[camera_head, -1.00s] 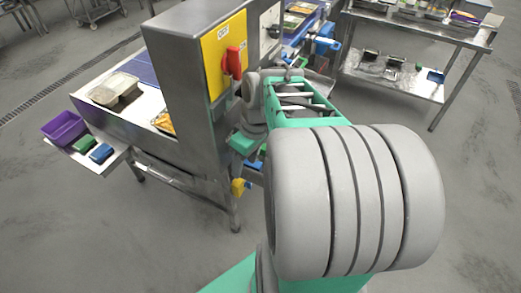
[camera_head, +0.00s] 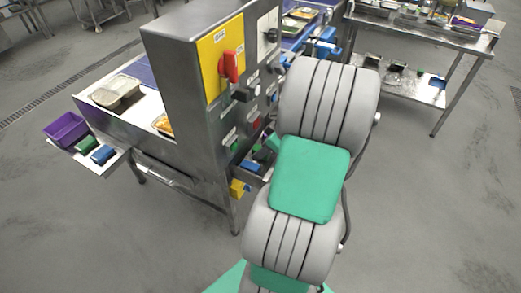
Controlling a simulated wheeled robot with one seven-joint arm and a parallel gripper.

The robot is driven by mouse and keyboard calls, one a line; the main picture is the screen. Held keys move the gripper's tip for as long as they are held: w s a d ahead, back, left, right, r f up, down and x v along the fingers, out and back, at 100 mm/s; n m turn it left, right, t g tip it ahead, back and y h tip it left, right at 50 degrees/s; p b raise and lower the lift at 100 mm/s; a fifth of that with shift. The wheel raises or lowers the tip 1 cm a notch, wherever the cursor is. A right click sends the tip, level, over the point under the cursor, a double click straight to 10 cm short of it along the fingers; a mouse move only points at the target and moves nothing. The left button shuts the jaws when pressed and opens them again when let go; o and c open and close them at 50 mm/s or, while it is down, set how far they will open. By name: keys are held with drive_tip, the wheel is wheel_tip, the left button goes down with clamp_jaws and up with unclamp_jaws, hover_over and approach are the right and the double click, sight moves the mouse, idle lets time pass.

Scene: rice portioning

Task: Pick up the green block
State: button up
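A green block (camera_head: 86,144) lies on a small metal side shelf (camera_head: 117,160) at the left, between a purple bin and a blue block. My arm fills the middle and right of the head view, its grey and green links standing in front of the machine. My gripper cannot be made out; the end of the arm is hidden behind its own links or the machine. A small green patch shows low by the control panel, partly behind my arm, and I cannot tell what it is.
The purple bin (camera_head: 66,129) and the blue block (camera_head: 103,154) share the side shelf. A steel machine (camera_head: 185,75) with a yellow panel and red switch (camera_head: 230,66) stands between my arm and that shelf. A steel table (camera_head: 425,92) stands at the back right. The left foreground floor is clear.

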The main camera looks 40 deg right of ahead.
drive_tip(key=shift+w+a+f, duration=0.1)
drive_tip(key=shift+w+f, duration=0.2)
drive_tip(key=shift+f, duration=0.1)
drive_tip(key=shift+c, duration=0.5)
clamp_jaws()
